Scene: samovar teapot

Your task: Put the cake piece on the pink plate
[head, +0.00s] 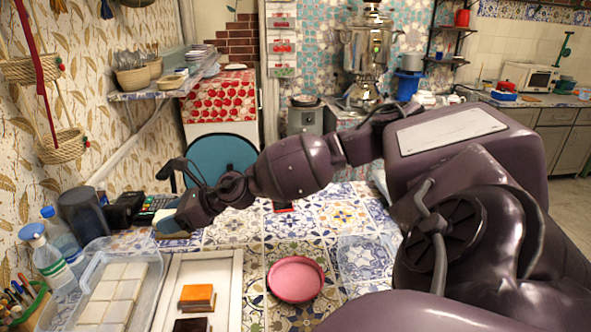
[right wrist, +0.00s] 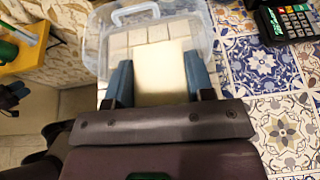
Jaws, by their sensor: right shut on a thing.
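My right gripper (head: 172,224) is shut on a pale cream, block-like cake piece (right wrist: 160,76). The piece sits between the two blue-grey fingers in the right wrist view (right wrist: 159,62). In the head view only a small pale edge shows below the gripper, over the left back of the tiled table. The pink plate (head: 296,279) lies empty on the table, to the right of and nearer than the gripper. A clear plastic container (head: 151,300) with several similar pale pieces stands at the front left. My left gripper is not in view.
A white tray (head: 229,306) with an orange piece (head: 197,294) and a dark brown piece (head: 191,325) lies between container and plate. Bottles (head: 47,258), a dark cylinder (head: 84,213) and a card terminal (head: 152,208) stand at the left. Tiles around the plate are clear.

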